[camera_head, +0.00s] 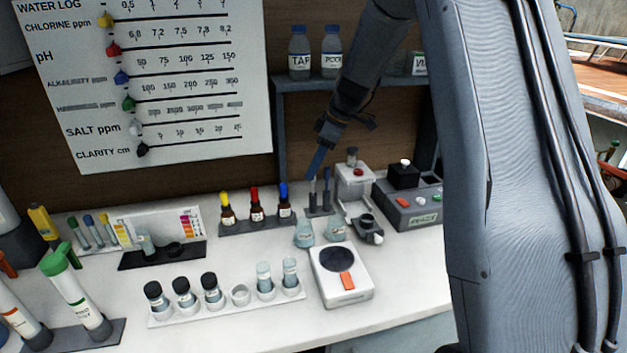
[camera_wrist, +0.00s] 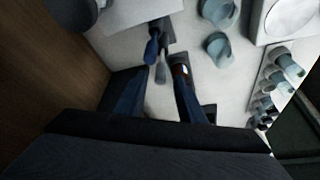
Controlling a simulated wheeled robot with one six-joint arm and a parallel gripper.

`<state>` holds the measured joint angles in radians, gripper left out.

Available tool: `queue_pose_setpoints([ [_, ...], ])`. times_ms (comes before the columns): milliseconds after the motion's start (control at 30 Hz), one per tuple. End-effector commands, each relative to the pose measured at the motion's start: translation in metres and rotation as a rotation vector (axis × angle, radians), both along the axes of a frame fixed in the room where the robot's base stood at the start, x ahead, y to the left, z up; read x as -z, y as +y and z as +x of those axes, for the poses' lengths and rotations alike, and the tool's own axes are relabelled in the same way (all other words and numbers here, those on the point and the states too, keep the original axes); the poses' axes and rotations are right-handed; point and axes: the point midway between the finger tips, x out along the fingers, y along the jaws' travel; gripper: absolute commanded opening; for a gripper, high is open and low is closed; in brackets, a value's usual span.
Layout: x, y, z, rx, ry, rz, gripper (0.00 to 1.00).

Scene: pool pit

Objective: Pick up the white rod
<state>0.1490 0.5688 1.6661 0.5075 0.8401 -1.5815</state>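I cannot make out a plain white rod with certainty. A small white-ended piece (camera_head: 377,239) lies by the dark cup at the counter's right, but its shape is unclear. My gripper (camera_head: 317,163) hangs above the small dark stand with two upright probes (camera_head: 326,188). In the wrist view my gripper (camera_wrist: 163,66) has its two blue fingers spread apart. A blue-handled probe (camera_wrist: 152,48) and a grey one (camera_wrist: 160,73) show between and beyond the fingertips. Nothing is visibly held. My fingers hide part of the counter there.
Dropper bottles (camera_head: 256,208) stand left of the probes. Two glass beakers (camera_head: 304,234) and a white scale (camera_head: 341,280) are in front. A grey device (camera_head: 408,205) stands at right. A shelf (camera_head: 290,84) rises behind.

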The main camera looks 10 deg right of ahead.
Motion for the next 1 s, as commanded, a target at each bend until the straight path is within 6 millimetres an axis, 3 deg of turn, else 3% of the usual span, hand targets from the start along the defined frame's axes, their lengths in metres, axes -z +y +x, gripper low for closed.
queue_pose_setpoints([
  [133, 0.013, 0.004, 0.002, 0.002, 0.002, 0.001, 0.36],
  [400, 0.017, 0.005, 0.003, 0.002, 0.001, 0.0, 0.36],
  [633, 0.016, 0.005, 0.003, 0.002, 0.001, 0.0, 0.01],
  [1000, 0.014, 0.005, 0.003, 0.002, 0.0, 0.0, 0.0],
])
